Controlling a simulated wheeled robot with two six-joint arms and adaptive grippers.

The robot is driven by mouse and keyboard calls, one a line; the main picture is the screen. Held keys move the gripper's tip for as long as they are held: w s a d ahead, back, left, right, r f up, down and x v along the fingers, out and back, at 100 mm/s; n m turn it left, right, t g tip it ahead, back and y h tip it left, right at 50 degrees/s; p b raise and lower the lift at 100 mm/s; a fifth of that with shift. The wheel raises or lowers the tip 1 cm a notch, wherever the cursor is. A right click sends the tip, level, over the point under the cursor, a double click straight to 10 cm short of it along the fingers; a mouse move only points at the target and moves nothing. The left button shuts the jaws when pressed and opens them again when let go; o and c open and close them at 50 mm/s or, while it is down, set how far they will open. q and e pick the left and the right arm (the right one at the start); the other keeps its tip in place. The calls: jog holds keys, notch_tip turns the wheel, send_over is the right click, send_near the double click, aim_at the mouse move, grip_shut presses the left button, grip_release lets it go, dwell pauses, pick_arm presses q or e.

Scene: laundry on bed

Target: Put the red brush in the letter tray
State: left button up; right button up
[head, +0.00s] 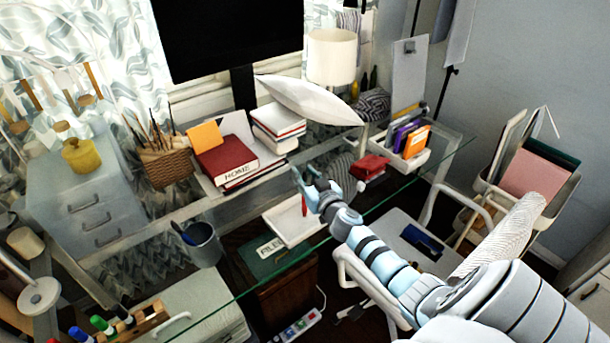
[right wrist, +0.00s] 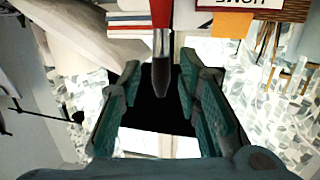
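The red brush (head: 304,205) shows in the head view as a short red upright piece just below my right gripper (head: 309,183). Behind and below it is a shallow white tray (head: 281,230), seen through or on the glass desk; I cannot tell whether the brush touches it. In the right wrist view the brush (right wrist: 161,18) is a red handle with a dark end, lying between the two green-padded fingers of the right gripper (right wrist: 159,72). Gaps show on both sides of it, so the fingers are open. My left gripper is not in view.
The glass desk holds a red HOME book (head: 225,160), a wicker basket of brushes (head: 167,166), a white pillow (head: 309,101) and a white organiser (head: 408,160) with books. A grey cup (head: 202,245) stands left, and a white chair (head: 405,235) is at the right.

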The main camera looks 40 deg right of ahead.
jog(key=shift+s+r+p, duration=0.1)
jog(key=shift+r+p, duration=0.3)
jog(key=shift+p, duration=0.05)
jog(key=f+b+v, duration=0.1)
jog(key=b+v, duration=0.2)
jog(key=v, duration=0.8)
jog(key=s+f+g, duration=0.3)
jog(key=s+f, duration=0.3)
jog(key=f, duration=0.5)
jog(key=s+f+n+g, duration=0.1)
jog(key=s+f+g, duration=0.2)
jog(key=s+f, duration=0.5)
jog(key=s+f+g, duration=0.3)
jog(key=s+f, duration=0.1)
jog(key=f, duration=0.9)
jog(key=s+a+f+g+y, duration=0.1)
jog(key=s+a+f+g, duration=0.1)
jog(key=s+a+f, duration=0.2)
jog(key=s+a+f+n+g+y, duration=0.1)
jog(key=s+a+f, duration=0.3)
jog(key=s, duration=0.6)
jog(key=s+a+f+n+g+y, duration=0.1)
jog(key=s+a+f+g, duration=0.2)
jog(key=s, duration=0.4)
jog(key=shift+s+a+f, duration=0.35)
jog(key=shift+a+f, duration=0.35)
jog(key=shift+a, duration=0.55)
